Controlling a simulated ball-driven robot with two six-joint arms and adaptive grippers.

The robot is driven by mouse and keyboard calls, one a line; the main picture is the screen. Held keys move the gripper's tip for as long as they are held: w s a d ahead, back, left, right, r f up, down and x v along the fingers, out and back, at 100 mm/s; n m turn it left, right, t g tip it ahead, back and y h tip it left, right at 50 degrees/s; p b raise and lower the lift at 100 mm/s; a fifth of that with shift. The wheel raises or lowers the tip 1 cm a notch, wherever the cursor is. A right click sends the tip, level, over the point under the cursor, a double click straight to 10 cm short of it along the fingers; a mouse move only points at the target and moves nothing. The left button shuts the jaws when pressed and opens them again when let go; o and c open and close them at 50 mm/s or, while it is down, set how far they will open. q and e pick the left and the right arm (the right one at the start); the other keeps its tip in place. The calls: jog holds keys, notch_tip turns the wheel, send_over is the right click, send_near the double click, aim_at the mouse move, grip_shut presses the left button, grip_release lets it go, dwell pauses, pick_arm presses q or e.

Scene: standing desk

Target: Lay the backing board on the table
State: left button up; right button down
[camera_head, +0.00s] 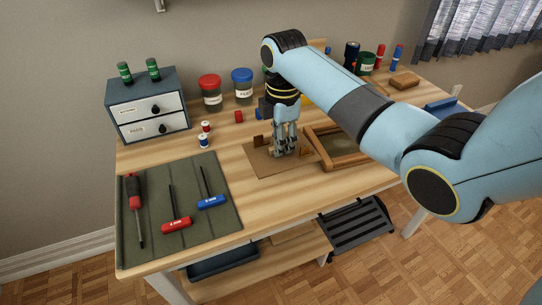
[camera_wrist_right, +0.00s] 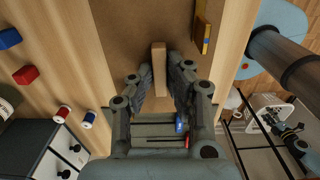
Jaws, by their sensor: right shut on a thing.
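The backing board (camera_head: 257,164), a thin brown panel, is at the middle of the desk, flat or nearly so. I cannot tell whether it rests fully on the wood. My right gripper (camera_head: 285,152) points down over it, fingers closed on a light wooden bar (camera_wrist_right: 158,68) at the board's middle. The board also shows in the wrist view (camera_wrist_right: 125,35), behind the fingers. Part of it is hidden by the gripper. A wooden frame (camera_head: 345,165) lies beside the board's right side.
A drawer unit (camera_head: 150,131), red-lidded jar (camera_head: 211,98), blue-lidded jar (camera_head: 243,97), small spools (camera_head: 204,142) and a red block (camera_head: 238,117) stand behind. Bare desk separates mat and board.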

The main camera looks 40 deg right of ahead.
aim_at(268, 151)
jog(key=shift+w+a+f, duration=0.95)
jog(key=shift+a+f, duration=0.1)
jog(key=shift+a, duration=0.2)
jog(key=shift+f+b, duration=0.5)
jog(key=shift+f, duration=1.45)
jog(key=shift+f, duration=0.1)
jog(key=c, duration=1.3)
grip_release()
notch_tip(268, 151, up, 12)
jog(key=shift+r+p, duration=0.15)
jog(key=shift+p, duration=0.7)
